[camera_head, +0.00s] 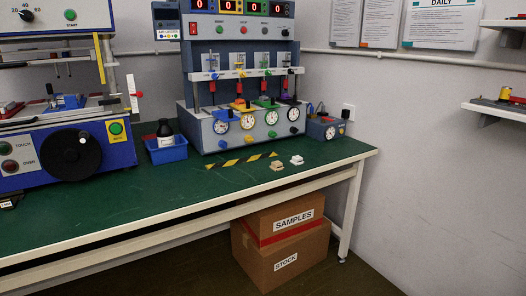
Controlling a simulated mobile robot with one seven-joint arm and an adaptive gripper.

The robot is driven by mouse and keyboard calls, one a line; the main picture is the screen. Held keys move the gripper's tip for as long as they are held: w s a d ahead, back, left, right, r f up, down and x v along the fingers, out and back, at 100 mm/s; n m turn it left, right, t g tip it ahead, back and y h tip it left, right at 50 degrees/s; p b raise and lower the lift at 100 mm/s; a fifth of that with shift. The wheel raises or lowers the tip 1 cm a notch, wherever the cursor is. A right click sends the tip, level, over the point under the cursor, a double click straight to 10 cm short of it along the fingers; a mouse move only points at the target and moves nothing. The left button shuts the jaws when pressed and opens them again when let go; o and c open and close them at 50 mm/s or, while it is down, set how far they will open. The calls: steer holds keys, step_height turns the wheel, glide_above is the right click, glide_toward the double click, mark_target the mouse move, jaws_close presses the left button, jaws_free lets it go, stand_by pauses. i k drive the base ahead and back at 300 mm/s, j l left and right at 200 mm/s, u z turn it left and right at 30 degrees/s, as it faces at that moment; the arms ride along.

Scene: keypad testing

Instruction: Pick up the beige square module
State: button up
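A small beige module (276,165), roughly square, lies on the green bench top (130,200) near its front edge, right of the middle. A similar but whiter small piece (297,160) lies just right of it, a little apart. Both are small in the picture, so fine detail is not clear. Both appear uncovered, with nothing touching them from above. My gripper is not in this view.
A four-station test machine (243,127) stands behind the modules, with yellow-black striped tape (243,160) before it. A blue bin (166,150) holding a dark bottle (165,131) and another machine (70,150) stand left. Cardboard boxes (290,262) sit below. Bench front is clear.

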mark_target(277, 165)
steer(key=i, duration=0.55)
steer(key=i+j+z, duration=0.1)
steer(key=i+z, duration=0.25)
steer(key=i+j+z, duration=0.2)
steer(key=i+z, duration=0.15)
steer(key=i, duration=0.15)
steer(key=z, duration=0.55)
